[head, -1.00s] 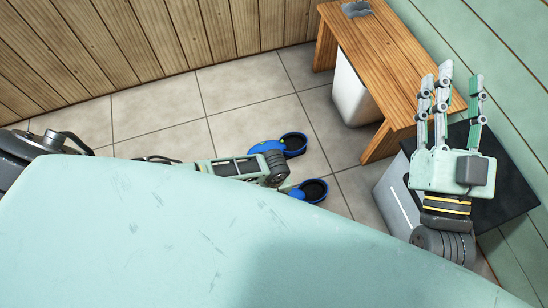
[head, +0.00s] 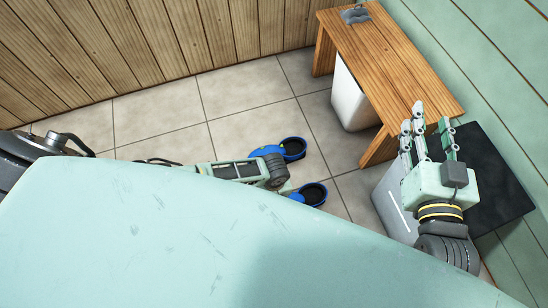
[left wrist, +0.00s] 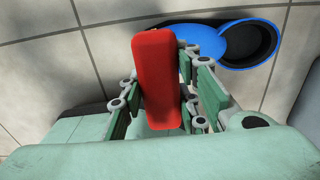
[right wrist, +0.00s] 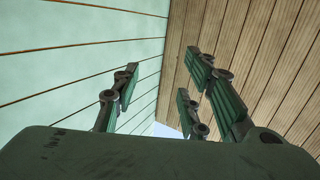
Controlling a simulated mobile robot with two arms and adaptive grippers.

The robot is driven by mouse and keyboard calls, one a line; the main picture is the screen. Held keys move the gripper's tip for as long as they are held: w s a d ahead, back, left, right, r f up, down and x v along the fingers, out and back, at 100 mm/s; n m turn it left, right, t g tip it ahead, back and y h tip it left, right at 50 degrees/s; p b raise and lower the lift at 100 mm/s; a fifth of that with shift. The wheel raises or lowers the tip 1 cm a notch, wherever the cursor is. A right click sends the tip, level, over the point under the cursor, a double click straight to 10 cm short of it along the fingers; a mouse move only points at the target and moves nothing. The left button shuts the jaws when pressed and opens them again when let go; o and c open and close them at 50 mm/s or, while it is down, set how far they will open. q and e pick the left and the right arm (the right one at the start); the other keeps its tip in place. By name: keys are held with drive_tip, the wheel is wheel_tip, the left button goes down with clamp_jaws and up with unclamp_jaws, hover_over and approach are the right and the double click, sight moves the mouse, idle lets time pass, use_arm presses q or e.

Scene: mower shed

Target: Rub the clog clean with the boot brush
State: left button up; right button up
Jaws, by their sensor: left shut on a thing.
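Two blue clog shapes with dark openings show on the tiled floor in the head view, one farther off (head: 293,148) and one nearer (head: 313,193). My left arm partly covers them. In the left wrist view, one blue clog (left wrist: 225,40) lies beyond my left gripper (left wrist: 158,75). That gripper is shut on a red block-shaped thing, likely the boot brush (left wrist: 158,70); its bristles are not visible. Whether it touches the clog, I cannot tell. My right gripper (head: 428,130) is raised, open and empty at the right, and its spread fingers show in the right wrist view (right wrist: 160,95).
A wooden bench (head: 395,70) stands at the back right with a small grey thing (head: 355,15) on top and a white bin (head: 352,95) under it. A grey box with a dark top (head: 495,180) is by my right gripper. Open floor lies left of the clogs.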

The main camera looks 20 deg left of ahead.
use_arm(q)
drive_tip(key=shift+r+p, duration=0.5)
drive_tip(key=shift+p, duration=0.05)
drive_tip(key=shift+r+p, duration=0.35)
drive_tip(key=shift+p, duration=0.1)
use_arm(e)
drive_tip(key=s+d+f+g+h, duration=0.1)
drive_tip(key=s+f+g, duration=0.3)
drive_tip(key=f, duration=0.5)
drive_tip(key=shift+d+f+g+h, duration=0.15)
drive_tip(key=shift+d+g+h, duration=0.25)
drive_tip(key=shift+d+g, duration=0.4)
drive_tip(key=shift+s, duration=0.1)
